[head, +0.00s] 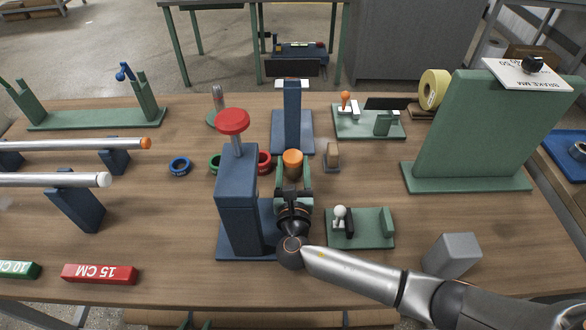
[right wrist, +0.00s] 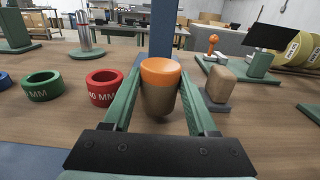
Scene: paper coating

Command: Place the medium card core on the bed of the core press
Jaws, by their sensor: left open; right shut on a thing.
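A brown cylinder with an orange top (head: 292,160) is between the fingers of my right gripper (head: 293,185), which is shut on it. It stands upright in the right wrist view (right wrist: 160,85); I cannot tell if it is the medium card core. The core press appears to be the blue stand with a red knob (head: 232,120), just left of my right gripper. Its blue base plate (head: 232,254) is partly hidden by its column and my gripper.
Blue (head: 179,166), green (right wrist: 42,86) and red (right wrist: 103,87) rings lie behind the press. A second blue stand (head: 292,115) and a small tan block (head: 332,155) are beyond my right gripper. A green fixture (head: 372,228) and grey block (head: 453,254) stand to the right.

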